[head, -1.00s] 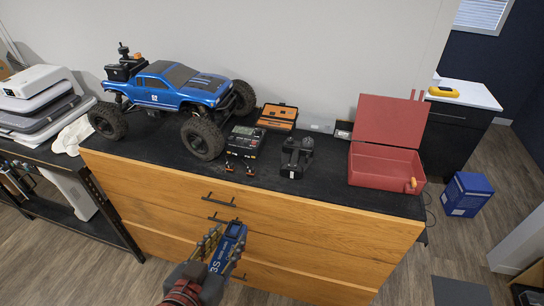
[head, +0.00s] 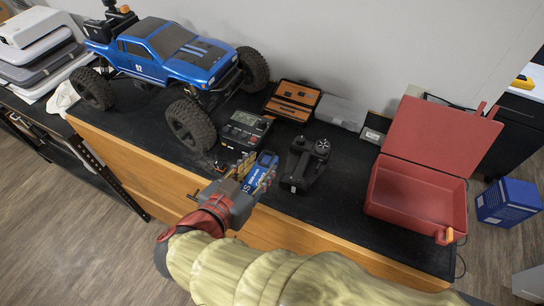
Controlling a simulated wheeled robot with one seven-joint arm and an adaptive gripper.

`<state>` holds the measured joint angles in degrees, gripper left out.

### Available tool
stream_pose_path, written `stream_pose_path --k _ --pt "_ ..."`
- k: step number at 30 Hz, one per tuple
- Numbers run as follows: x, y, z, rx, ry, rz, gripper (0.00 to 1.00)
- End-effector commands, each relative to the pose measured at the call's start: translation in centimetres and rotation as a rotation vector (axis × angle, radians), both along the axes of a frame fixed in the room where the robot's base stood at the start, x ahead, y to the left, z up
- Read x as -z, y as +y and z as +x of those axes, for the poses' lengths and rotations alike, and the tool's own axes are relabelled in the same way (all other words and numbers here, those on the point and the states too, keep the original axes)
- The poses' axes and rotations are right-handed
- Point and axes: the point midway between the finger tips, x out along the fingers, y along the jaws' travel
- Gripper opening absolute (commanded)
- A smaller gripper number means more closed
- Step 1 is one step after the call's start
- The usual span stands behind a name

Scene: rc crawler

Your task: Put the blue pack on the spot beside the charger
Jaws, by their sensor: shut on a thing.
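The blue pack (head: 262,170) is a small block with white lettering, held in my gripper (head: 250,175) near the front edge of the black cabinet top. My gripper is shut on it. A marked spot beside the charger cannot be made out. I cannot tell whether the pack touches the top.
A blue RC truck (head: 178,50) stands left of the charger. A black transmitter (head: 304,163) is close on the right. An orange-lined tool case (head: 292,98) lies behind. An open red box (head: 416,197) stands at the right. Bare top (head: 345,190) lies between transmitter and box.

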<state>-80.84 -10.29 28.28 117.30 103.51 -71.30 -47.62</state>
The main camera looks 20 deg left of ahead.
Motion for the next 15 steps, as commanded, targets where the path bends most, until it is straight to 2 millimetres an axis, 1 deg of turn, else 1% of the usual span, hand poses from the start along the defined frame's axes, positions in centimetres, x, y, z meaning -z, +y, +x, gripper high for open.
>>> stream_pose_path --k 1,3,10,12,15 --pt "0.7 0.0 1.1 0.006 -0.001 -0.001 0.0" --pt "1.5 0.3 2.7 0.007 0.0 -0.002 0.0" --pt "3.8 1.3 7.7 0.006 -0.001 -0.001 0.0" --pt "5.3 1.6 8.6 0.003 0.0 -0.005 0.0" --pt "6.8 1.9 9.9 0.003 0.0 -0.002 0.0"
